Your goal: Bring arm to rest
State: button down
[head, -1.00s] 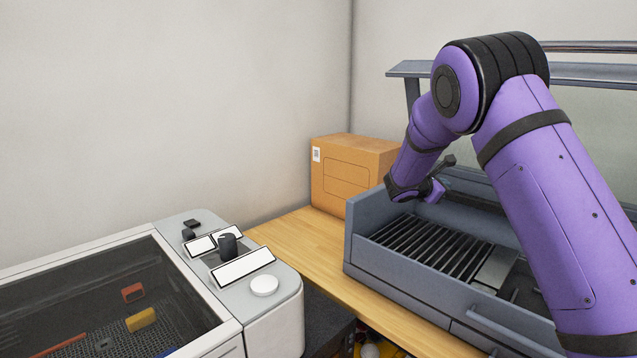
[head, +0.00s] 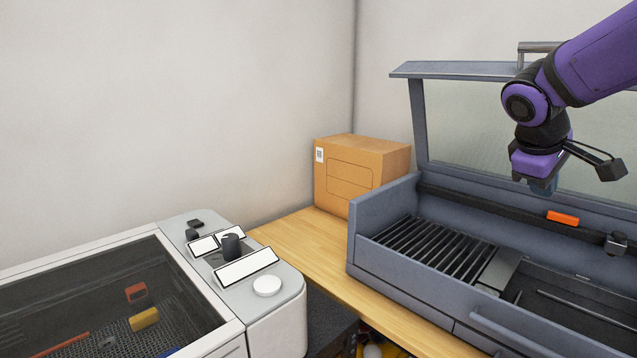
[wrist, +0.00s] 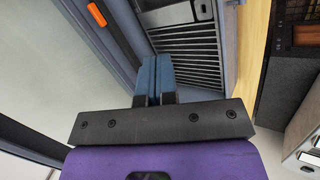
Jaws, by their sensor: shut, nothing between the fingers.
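My gripper (head: 543,187) hangs at the end of my purple arm at the upper right of the head view, above the back part of the grey-blue machine (head: 362,253). In the wrist view my gripper (wrist: 157,62) shows its two blue fingers side by side, shut and with nothing between them. The machine's dark slatted bed (wrist: 187,62) lies below and beyond the fingertips, apart from them.
The machine's raised clear lid (head: 480,125) stands behind my gripper. An orange block (head: 563,218) sits on its back rail. A cardboard box (head: 350,175) stands on the wooden bench (head: 298,246). A white machine (head: 276,318) with knobs stands at left.

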jog(key=s+a+m+t+y, duration=0.1)
jog(key=s+a+m+y, duration=0.1)
jog(key=s, duration=0.8)
jog(key=s+a+m+t+y, duration=0.1)
jog(key=s+a+m+y, duration=0.2)
jog(key=s+a, duration=0.3)
jog(key=s+f+m, duration=0.1)
jog(key=s, duration=0.3)
jog(key=shift+y, duration=0.3)
